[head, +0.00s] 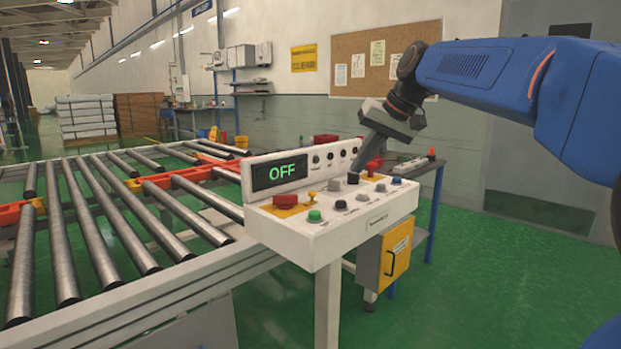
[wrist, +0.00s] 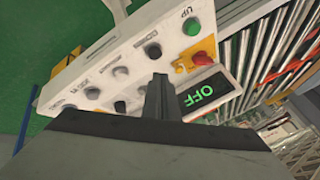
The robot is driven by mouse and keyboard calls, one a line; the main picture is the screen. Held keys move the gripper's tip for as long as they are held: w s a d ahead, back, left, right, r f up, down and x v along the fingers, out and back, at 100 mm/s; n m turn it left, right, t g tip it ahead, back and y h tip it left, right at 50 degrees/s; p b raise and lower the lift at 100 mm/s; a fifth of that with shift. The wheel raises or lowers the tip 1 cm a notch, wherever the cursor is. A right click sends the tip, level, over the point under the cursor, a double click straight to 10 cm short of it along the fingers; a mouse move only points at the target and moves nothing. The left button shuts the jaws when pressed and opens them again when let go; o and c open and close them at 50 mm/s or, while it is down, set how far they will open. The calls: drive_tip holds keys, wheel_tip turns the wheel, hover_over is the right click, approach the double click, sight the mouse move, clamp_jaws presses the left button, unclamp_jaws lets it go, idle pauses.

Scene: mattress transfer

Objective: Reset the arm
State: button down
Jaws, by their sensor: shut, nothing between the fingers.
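My blue arm (head: 490,75) reaches in from the right in the head view. My gripper (head: 357,166) points down over the back of the white control panel (head: 335,238), by its black and grey knobs. Whether the fingertips touch the panel cannot be told. In the wrist view my gripper (wrist: 158,82) is shut and empty above the panel (wrist: 122,47). The panel's display (head: 280,173) reads OFF in green. A green button (head: 315,216) and a red button (head: 285,201) on a yellow base sit at its left. Further buttons line the right.
A roller conveyor (head: 130,285) with orange side parts runs left of the panel. A yellow box (head: 384,258) hangs below the panel. A blue-legged table (head: 434,210) stands behind it. Green floor (head: 490,300) is open at the right.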

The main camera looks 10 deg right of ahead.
drive_tip(key=s+d+f+h, duration=0.2)
drive_tip(key=s+f, duration=1.3)
drive_tip(key=s, duration=0.1)
drive_tip(key=s+d+f+h, duration=0.2)
drive_tip(key=s+d+f, duration=0.1)
drive_tip(key=s+f, duration=1.2)
drive_tip(key=shift+s+d+f+n, duration=0.15)
drive_tip(key=shift+s+f+n, duration=0.25)
drive_tip(key=shift+s, duration=0.55)
